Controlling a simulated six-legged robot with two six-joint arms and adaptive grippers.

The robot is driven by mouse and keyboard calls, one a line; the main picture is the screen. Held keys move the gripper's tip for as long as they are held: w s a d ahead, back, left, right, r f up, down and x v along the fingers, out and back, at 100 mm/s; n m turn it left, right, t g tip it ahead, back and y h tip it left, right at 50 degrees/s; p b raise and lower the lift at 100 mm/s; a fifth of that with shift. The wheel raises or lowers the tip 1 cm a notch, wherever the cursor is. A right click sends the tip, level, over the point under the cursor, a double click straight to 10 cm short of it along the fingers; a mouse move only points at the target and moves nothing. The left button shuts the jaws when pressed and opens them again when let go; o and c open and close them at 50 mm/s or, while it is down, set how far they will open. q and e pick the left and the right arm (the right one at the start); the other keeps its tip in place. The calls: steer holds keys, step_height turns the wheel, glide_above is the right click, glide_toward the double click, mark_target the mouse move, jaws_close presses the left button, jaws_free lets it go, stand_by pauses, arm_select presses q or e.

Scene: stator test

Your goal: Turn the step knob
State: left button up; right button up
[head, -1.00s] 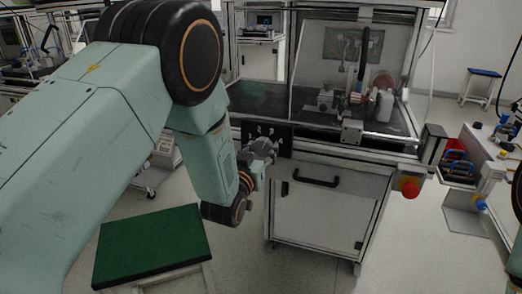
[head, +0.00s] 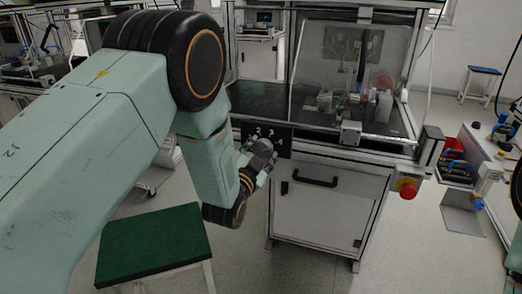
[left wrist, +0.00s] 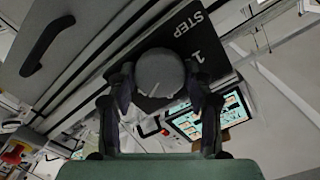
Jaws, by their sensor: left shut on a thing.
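The step knob (left wrist: 160,72) is a round dark grey knob with a pale line on its front, on a black panel (left wrist: 185,28) with the white word STEP and a 1 beside it. My left gripper (left wrist: 160,84) is shut on the knob, one finger on each side. In the head view my left gripper (head: 258,158) is at the black panel (head: 276,136) on the front of the test bench, and the knob is mostly hidden there. My right gripper is not in view.
The bench cabinet (head: 325,215) has a black handle (head: 316,181) just below and right of the panel. A red-and-yellow emergency button (head: 407,188) sticks out at its right corner. A green-topped stool (head: 153,243) stands below my left arm. The floor right of it is clear.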

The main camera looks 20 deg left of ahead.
arm_select(q)
steer(key=shift+m, duration=0.5)
steer(key=o, duration=1.2)
steer(key=s, duration=1.2)
steer(key=shift+a, duration=0.2)
